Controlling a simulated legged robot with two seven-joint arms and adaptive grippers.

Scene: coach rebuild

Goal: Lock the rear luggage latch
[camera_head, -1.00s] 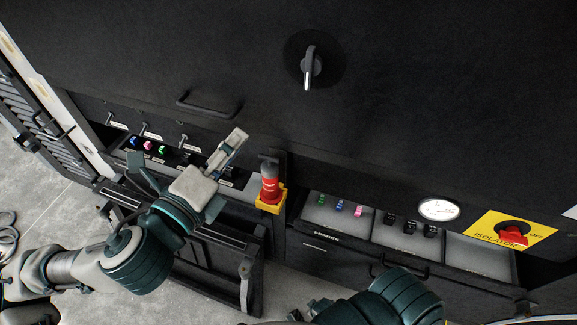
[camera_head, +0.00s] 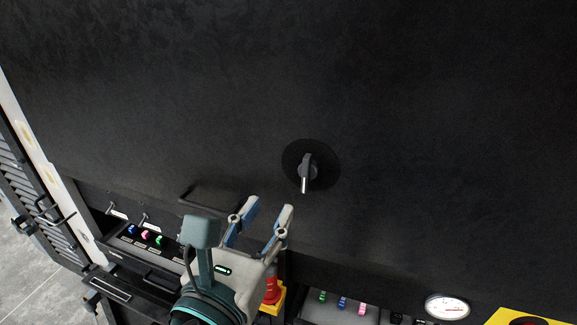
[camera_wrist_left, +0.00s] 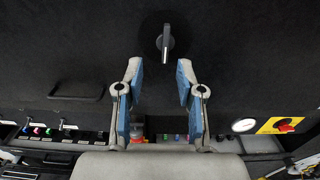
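The luggage latch (camera_head: 306,172) is a grey lever handle on a round black plate in the dark panel. Its lever points down, tilted very slightly. It also shows in the left wrist view (camera_wrist_left: 166,42), at the top centre, beyond the fingertips. My left gripper (camera_head: 268,208) is open and empty, below and left of the latch, with its fingers pointing up towards it. In the left wrist view its two blue-padded fingers (camera_wrist_left: 159,72) stand apart, with the latch lever between and beyond them, not touched. My right gripper is not in view.
A dark bar handle (camera_head: 208,196) is on the panel left of my gripper. Below are a red button on a yellow base (camera_head: 270,292), small coloured parts (camera_head: 146,235), a round gauge (camera_head: 447,306) and a yellow isolator plate (camera_wrist_left: 283,125). The panel around the latch is clear.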

